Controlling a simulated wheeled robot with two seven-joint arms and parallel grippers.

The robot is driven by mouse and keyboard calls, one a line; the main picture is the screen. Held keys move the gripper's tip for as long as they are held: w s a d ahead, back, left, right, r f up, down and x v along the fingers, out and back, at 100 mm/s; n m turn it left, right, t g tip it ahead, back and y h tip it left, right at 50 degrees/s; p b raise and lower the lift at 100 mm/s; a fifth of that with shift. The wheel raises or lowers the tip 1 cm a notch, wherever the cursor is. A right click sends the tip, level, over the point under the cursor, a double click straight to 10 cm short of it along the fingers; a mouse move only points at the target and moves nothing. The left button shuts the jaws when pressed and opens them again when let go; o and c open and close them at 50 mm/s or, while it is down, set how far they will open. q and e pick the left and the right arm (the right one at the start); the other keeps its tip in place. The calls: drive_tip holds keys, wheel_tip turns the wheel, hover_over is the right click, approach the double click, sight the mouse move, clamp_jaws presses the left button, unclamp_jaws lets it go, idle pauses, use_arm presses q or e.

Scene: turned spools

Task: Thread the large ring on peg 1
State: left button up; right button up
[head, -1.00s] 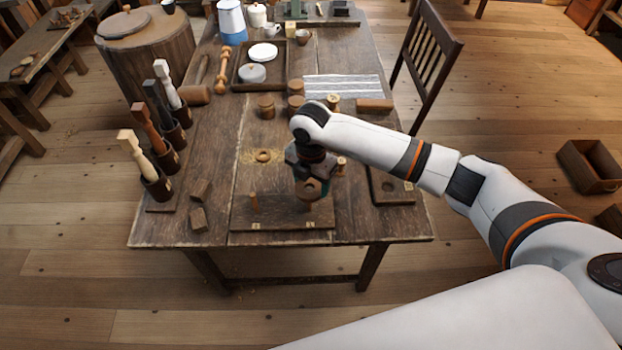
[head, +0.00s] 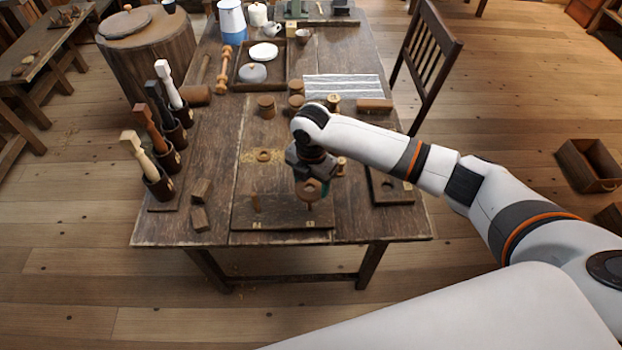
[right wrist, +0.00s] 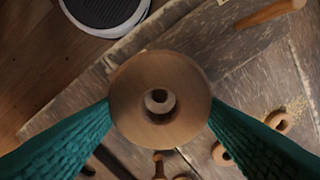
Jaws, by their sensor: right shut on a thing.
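The large wooden ring (head: 309,190) is held by my right gripper (head: 312,177) over the right-hand peg of a dark peg board (head: 283,222). In the right wrist view the ring (right wrist: 135,82) sits between the two green fingers, and a pale round peg top (right wrist: 157,97) shows through its hole. A short length of this peg (head: 309,206) shows below the ring in the head view. The other peg (head: 255,202) stands bare to the left. The labels on the board's front are too small to read. My left gripper is not in view.
A smaller ring (head: 263,156) lies on shavings behind the board. A dark tray with a round hole (head: 388,190) lies to the right. The board stands near the table's front edge.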

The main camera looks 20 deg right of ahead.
drive_tip(key=shift+f+b, duration=0.6)
drive_tip(key=shift+f, duration=1.15)
idle(0.7)
drive_tip(key=o, duration=1.3)
drive_tip(key=shift+r, duration=0.1)
wheel_tip(320, 180, up, 10)
drive_tip(key=p, duration=1)
